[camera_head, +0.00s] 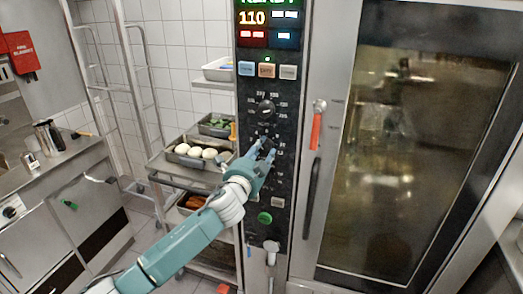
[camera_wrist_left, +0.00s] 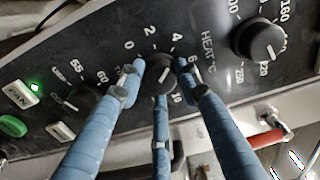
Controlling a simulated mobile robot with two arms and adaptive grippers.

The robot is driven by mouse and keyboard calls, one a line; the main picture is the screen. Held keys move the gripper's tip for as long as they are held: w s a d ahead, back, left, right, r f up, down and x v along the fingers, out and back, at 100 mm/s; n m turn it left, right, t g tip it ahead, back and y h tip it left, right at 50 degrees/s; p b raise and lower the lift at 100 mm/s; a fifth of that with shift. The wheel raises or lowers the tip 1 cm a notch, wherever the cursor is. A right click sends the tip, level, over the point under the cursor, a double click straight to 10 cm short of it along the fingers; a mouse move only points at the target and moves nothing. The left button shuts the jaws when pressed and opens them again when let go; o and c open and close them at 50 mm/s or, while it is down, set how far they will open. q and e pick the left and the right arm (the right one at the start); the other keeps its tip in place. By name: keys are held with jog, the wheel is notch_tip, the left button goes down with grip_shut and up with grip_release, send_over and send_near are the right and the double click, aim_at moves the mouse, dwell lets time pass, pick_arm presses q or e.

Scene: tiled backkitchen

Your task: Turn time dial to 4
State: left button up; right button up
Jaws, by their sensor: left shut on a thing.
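My left gripper (camera_head: 264,150) reaches in from the left to the black control panel of the oven. Its blue fingers are closed around the sides of a black round dial (camera_wrist_left: 158,74), which has a white line on its face. In the left wrist view the printed scale around it shows 0, 2, 4, 6 and 10. The white line lies on a slant, one end toward the upper right near the 4. The exact setting is hard to read. No name for this dial can be read. My right gripper is not in view.
The heat dial (camera_head: 266,107) sits just above the held dial, and another dial (camera_wrist_left: 80,98) sits on its other side. A red-handled lever (camera_head: 316,130) and the oven door handle (camera_head: 309,198) are close on the right. A rack with trays (camera_head: 182,160) stands left of the panel.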

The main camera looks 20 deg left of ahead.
pick_arm(q)
jog(key=shift+d+r, duration=0.25)
jog(key=shift+r, duration=0.25)
jog(key=o, duration=1.2)
jog(key=shift+c, duration=0.2)
jog(key=shift+w+d+f, duration=0.1)
jog(key=shift+d+f, duration=0.05)
jog(key=shift+d, duration=0.05)
jog(key=shift+w+a+f, duration=0.1)
jog(key=shift+a+f, duration=0.05)
jog(key=shift+f, duration=0.15)
jog(key=s, duration=1.2)
jog(key=shift+a, duration=0.25)
jog(key=shift+f, duration=0.1)
